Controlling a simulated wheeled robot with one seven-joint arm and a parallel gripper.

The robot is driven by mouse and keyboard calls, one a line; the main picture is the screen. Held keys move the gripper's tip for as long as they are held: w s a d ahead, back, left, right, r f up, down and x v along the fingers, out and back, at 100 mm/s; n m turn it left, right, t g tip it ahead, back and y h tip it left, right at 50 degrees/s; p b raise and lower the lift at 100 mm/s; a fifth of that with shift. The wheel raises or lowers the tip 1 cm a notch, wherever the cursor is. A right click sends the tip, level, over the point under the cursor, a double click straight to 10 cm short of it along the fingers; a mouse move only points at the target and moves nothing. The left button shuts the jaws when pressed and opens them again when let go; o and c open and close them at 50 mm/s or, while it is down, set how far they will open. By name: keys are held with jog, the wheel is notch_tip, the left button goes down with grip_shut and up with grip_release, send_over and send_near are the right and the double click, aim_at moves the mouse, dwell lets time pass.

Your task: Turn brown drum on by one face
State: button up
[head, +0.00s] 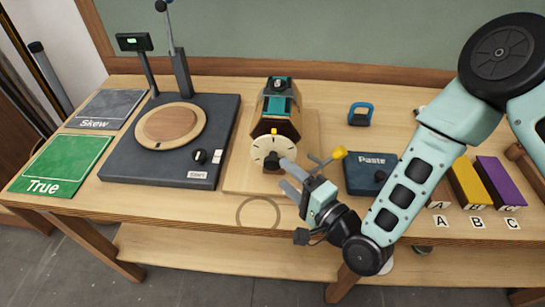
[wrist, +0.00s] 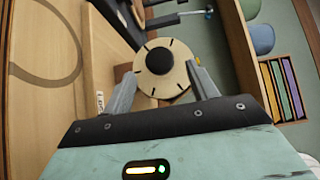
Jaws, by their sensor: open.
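The brown drum (head: 281,129) is a faceted block with a teal piece (head: 277,92) on top, on a wooden base (head: 236,178). A cream dial (head: 264,149) with black tick marks and a black knob (head: 271,163) is on its front. A yellow marker (head: 274,131) sits at the dial's top. My gripper (head: 285,177) is in front of the dial, open and empty. In the wrist view the knob (wrist: 160,61) and dial (wrist: 172,79) lie between and beyond my fingers (wrist: 163,82). I cannot tell whether a finger touches the dial. The dial hides most of the drum there.
A dark machine (head: 130,165) with a round wooden plate stands left, beside green True (head: 45,170) and grey Skew (head: 97,112) mats. A blue Paste box (head: 365,181), a blue clamp-like piece (head: 361,115) and yellow (head: 466,182) and purple (head: 499,182) blocks are right. Bare tabletop lies in front.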

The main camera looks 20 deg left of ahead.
aim_at(275, 166)
jog(key=p+x, duration=0.1)
jog(key=x, duration=0.5)
jog(key=shift+c, duration=0.2)
jog(key=c, duration=0.9)
